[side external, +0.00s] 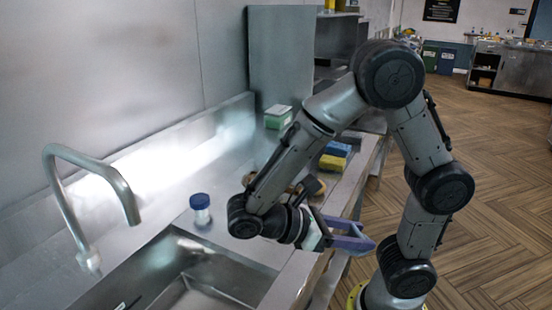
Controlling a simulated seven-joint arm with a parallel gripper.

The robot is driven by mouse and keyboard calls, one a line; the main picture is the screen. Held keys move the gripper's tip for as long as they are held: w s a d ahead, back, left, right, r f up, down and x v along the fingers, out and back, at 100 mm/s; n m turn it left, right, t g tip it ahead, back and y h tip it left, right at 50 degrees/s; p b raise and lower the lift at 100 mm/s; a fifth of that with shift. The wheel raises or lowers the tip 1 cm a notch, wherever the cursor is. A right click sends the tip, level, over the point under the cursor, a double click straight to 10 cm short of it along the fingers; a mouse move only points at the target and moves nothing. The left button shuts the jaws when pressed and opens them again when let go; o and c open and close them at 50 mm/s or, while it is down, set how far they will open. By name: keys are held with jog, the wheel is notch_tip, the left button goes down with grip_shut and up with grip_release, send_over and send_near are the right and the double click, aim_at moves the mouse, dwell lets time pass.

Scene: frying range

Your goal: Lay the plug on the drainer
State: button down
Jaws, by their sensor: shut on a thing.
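My gripper (352,234) has violet-blue fingers and points to the right, out over the front edge of the steel counter. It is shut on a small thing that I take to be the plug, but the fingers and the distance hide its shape. I see no plug elsewhere on the counter. The steel drainer surface (235,175) lies beyond the sink, partly behind my arm. I cannot make out its full extent.
The sink basin (190,280) is in front, with a curved tap (95,165) at its left. A blue-lidded jar (200,208) stands by the basin's far edge. A green-and-white box (278,117) and yellow and blue sponges (335,156) sit farther back.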

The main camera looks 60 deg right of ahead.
jog(key=w+d+r+n+t+h, duration=0.4)
jog(key=d+r+n+t, duration=0.1)
jog(key=d+r, duration=0.1)
jog(key=w+d+f, duration=0.2)
jog(key=w+f, duration=0.1)
jog(key=f, duration=0.1)
jog(key=w+d+f, duration=0.2)
jog(key=w+f, duration=0.2)
jog(key=w+d+f, duration=0.2)
jog(key=w+f, duration=0.2)
jog(key=f, duration=0.1)
jog(key=shift+d+f, duration=0.1)
jog(key=shift+d, duration=0.1)
jog(key=shift+w+d+f, duration=0.2)
jog(key=shift+w+f, duration=0.2)
jog(key=shift+f, duration=0.2)
jog(key=shift+w+d+f, duration=0.1)
jog(key=shift+w+f, duration=0.1)
jog(key=shift+f, duration=1.5)
jog(key=shift+c, duration=1.7)
grip_release()
jog(key=shift+f, duration=0.1)
